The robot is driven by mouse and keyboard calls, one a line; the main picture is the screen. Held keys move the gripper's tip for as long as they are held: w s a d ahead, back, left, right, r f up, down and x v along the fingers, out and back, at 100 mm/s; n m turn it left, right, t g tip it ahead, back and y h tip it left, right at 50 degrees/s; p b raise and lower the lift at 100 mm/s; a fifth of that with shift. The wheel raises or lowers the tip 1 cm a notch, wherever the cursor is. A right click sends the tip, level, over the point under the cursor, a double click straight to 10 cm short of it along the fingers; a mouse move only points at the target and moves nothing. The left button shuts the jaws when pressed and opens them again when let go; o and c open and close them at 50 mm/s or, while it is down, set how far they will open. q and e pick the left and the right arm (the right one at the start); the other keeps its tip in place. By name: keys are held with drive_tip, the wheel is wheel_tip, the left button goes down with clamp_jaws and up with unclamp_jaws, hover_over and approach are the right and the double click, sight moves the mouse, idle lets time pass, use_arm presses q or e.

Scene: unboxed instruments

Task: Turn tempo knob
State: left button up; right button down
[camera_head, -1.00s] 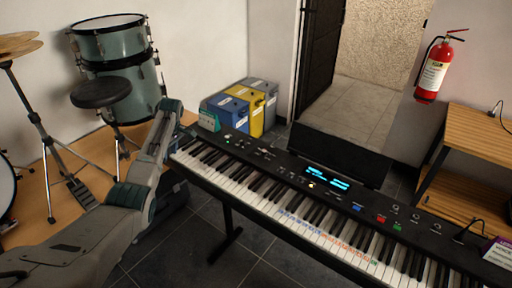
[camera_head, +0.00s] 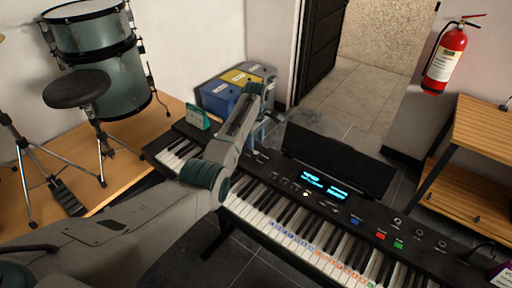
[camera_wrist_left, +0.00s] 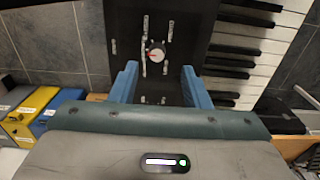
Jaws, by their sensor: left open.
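The black keyboard (camera_head: 320,211) runs diagonally across the head view, with a lit blue display on its panel. In the left wrist view, a round pale knob with a red mark (camera_wrist_left: 155,52) sits on the black panel among small sliders; its label is too small to read. My left gripper (camera_wrist_left: 159,66) is open and empty, its two blue fingers on either side of the knob's line, the knob showing just past the fingertips. In the head view, my left gripper (camera_head: 259,131) is over the panel's left part, and my arm hides that area. My right gripper is not seen.
Several small knobs (camera_head: 419,233) and coloured buttons (camera_head: 381,235) sit on the panel's right part. A green metronome-like box (camera_head: 193,117) stands at the keyboard's left end. A black stand (camera_head: 335,163) rises behind the display. Drums (camera_head: 110,75) are at the left.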

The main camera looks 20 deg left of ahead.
sight(256, 152)
use_arm(q)
drive_tip(key=f, duration=0.3)
drive_tip(key=shift+w+f, duration=0.3)
drive_tip(key=shift+f, duration=1.1)
drive_tip(key=shift+c, duration=0.9)
drive_tip(key=shift+s, duration=0.1)
drive_tip(key=c, duration=0.7)
clamp_jaws()
drive_tip(key=m+p, duration=0.1)
drive_tip(key=m, duration=1)
drive_tip(key=shift+m+p, duration=0.3)
drive_tip(key=shift+p, duration=0.1)
drive_tip(key=m, duration=0.3)
drive_tip(key=shift+m, duration=0.4)
drive_tip(key=m, duration=0.3)
drive_tip(key=shift+m, duration=0.3)
drive_tip(key=m, duration=0.4)
drive_tip(key=shift+m+p, duration=0.3)
drive_tip(key=shift+m, duration=0.1)
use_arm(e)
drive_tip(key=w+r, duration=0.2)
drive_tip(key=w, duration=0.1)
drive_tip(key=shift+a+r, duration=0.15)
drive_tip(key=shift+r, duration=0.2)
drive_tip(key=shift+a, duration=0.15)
